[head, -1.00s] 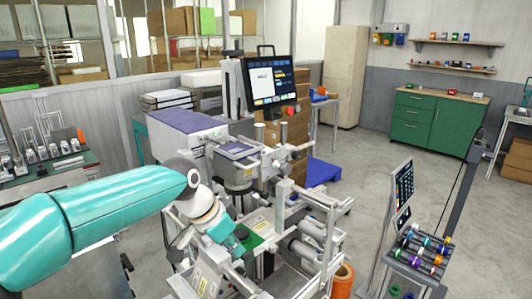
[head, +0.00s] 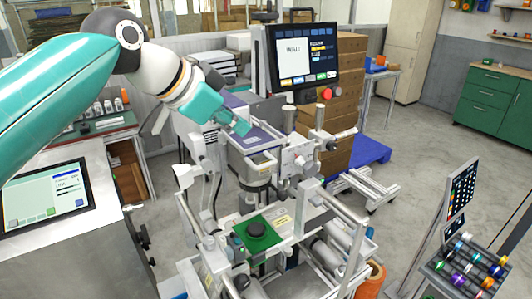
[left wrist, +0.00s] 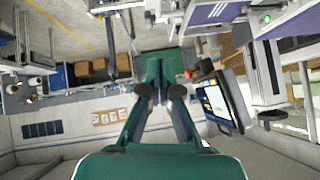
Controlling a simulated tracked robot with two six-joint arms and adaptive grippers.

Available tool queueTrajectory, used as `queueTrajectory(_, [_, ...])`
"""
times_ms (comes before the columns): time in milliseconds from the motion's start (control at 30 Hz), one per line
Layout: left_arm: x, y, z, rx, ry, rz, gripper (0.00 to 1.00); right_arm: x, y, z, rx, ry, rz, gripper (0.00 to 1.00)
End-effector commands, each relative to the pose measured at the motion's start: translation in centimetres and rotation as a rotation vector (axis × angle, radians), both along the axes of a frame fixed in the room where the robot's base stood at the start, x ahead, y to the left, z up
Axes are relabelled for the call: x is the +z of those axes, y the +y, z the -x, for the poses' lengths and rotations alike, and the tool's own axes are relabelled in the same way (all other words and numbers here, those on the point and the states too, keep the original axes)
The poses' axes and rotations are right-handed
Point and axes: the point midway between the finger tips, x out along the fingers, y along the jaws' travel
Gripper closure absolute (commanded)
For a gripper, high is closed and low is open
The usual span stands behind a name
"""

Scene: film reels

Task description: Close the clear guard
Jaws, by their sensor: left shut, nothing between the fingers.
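The machine (head: 262,215) stands in the middle of the head view, with metal rails, rollers and a purple-topped housing (head: 238,112). I cannot clearly make out the clear guard's panel against the metal parts, nor tell how far it stands open. My left gripper (head: 243,128) is teal, shut and empty. It is in front of the purple-topped housing and above the machine's left side; I cannot tell whether it touches anything. In the left wrist view its fingers (left wrist: 163,75) are together with nothing held. My right gripper is not in view.
A monitor (head: 302,54) reading WAIT stands behind the machine, with a red button (head: 327,93) below it. A touch panel (head: 45,195) is at left.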

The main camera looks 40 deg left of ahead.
Motion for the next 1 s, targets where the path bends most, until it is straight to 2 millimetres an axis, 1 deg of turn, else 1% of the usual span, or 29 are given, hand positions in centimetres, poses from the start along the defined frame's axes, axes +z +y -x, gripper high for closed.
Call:
queueTrajectory(33, [-0.7, -0.2, -0.7, -0.002, 0.006, 0.000, 1.00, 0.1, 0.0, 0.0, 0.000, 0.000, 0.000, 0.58])
queueTrajectory(400, [-5.8, -1.5, -6.1, -0.006, 0.007, 0.002, 1.00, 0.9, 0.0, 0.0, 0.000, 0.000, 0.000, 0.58])
queueTrajectory(500, [-7.5, -1.0, -5.9, -0.004, 0.006, 0.001, 1.00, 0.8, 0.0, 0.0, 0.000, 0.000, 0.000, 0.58])
queueTrajectory(700, [-9.2, -0.7, -6.1, -0.006, 0.003, 0.001, 1.00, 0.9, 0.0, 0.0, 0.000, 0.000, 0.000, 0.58])
queueTrajectory(1000, [-9.5, -0.7, -6.2, -0.007, 0.001, 0.001, 1.00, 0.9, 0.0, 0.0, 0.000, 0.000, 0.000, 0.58])
